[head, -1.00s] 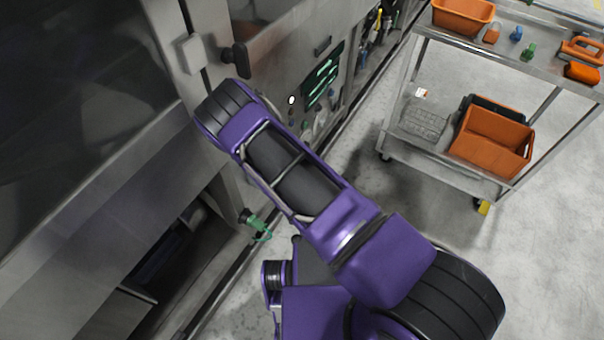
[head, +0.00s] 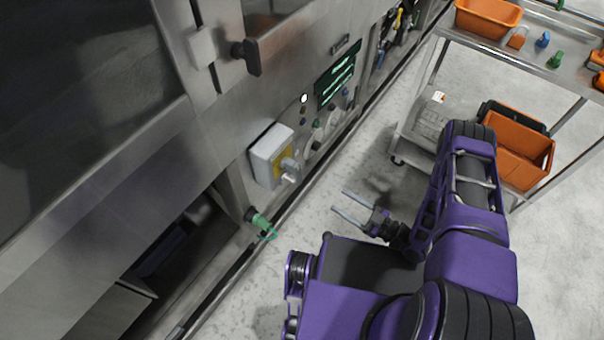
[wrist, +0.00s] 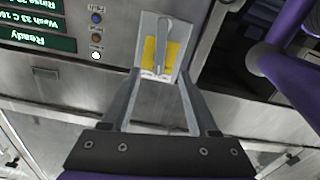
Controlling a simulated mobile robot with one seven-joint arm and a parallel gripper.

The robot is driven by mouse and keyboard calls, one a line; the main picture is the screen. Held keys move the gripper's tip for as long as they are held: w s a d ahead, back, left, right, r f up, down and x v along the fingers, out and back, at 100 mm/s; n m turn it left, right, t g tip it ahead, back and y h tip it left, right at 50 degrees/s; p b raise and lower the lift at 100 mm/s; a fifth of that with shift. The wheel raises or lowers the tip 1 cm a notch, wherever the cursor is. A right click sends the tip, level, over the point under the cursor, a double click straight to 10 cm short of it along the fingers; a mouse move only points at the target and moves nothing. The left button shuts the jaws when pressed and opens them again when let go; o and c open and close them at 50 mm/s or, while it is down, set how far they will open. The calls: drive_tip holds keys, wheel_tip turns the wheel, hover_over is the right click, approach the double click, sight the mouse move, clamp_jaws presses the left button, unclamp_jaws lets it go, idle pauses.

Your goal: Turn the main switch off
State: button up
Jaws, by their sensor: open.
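The main switch (head: 268,152) is a pale grey box with a yellow plate and a grey handle on the steel machine front. In the wrist view the switch (wrist: 150,50) is at the top centre, its handle lying lengthwise along the picture over the yellow plate. My gripper (head: 337,200) is open and empty, apart from the switch, with its fingers pointing toward the machine. In the wrist view the fingertips of my gripper (wrist: 160,76) frame the lower edge of the switch. Nothing hides the handle.
A green display panel (head: 337,76) and small buttons sit beside the switch. A black door handle (head: 246,56) juts out above it, and a green valve (head: 260,221) below. A steel cart (head: 520,63) with orange bins stands at the right. Floor between is clear.

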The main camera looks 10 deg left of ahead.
sight(300, 176)
drive_tip(key=b+x, duration=0.1)
drive_tip(key=x, duration=1.5)
drive_tip(key=shift+w+a, duration=0.1)
drive_tip(key=shift+a, duration=0.3)
clamp_jaws()
idle(0.5)
